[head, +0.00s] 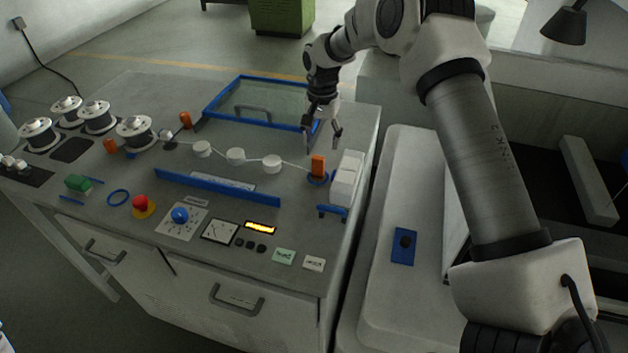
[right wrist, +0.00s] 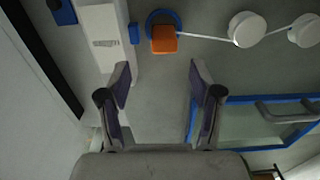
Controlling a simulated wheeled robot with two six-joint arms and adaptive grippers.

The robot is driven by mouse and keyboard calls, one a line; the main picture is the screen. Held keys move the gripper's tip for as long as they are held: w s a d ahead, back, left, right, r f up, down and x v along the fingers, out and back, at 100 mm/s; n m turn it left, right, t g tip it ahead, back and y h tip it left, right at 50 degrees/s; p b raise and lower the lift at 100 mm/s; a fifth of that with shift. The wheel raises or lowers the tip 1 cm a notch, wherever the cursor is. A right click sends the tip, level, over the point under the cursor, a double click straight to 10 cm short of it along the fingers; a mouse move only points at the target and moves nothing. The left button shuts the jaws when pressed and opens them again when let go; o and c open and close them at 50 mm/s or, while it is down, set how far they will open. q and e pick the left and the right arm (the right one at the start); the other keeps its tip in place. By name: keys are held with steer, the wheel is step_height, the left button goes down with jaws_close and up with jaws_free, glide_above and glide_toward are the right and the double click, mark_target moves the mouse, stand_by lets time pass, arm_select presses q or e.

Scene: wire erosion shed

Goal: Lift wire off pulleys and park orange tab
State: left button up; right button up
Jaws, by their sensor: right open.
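The orange tab (head: 318,165) stands upright at the right end of the wire, by a blue ring (head: 317,179). In the right wrist view the orange tab (right wrist: 164,39) is seen from above, ahead of my fingers. The white wire (head: 218,153) runs over the white pulleys (head: 236,156) toward the tab; two pulleys (right wrist: 247,29) show in the wrist view. My right gripper (head: 322,145) is open and empty, above and behind the tab, apart from it. It also shows in the right wrist view (right wrist: 158,85). My left gripper is not in view.
A white block (head: 347,178) stands close right of the tab. A blue-framed glass lid (head: 262,102) lies behind the pulleys. A blue rail (head: 217,187) lies in front. Several wire spools (head: 134,131) stand at left. A red button (head: 140,202) sits near the front.

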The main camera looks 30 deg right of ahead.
mark_target(318, 167)
step_height(318, 167, down, 2)
steer(key=shift+f+b, duration=0.1)
steer(key=shift+b, duration=0.35)
steer(key=shift+w+a+f, duration=0.15)
steer(key=shift+w+a, duration=0.05)
steer(key=shift+a, duration=0.05)
steer(key=f+p, duration=0.1)
steer(key=f, duration=0.2)
steer(key=f+p, duration=0.2)
steer(key=f, duration=0.2)
steer(key=shift+s+a+p, duration=0.1)
steer(key=shift+s+p, duration=0.1)
steer(key=shift+p, duration=0.1)
steer(key=shift+w+f, duration=0.15)
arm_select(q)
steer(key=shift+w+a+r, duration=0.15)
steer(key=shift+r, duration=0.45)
arm_select(e)
jaws_close()
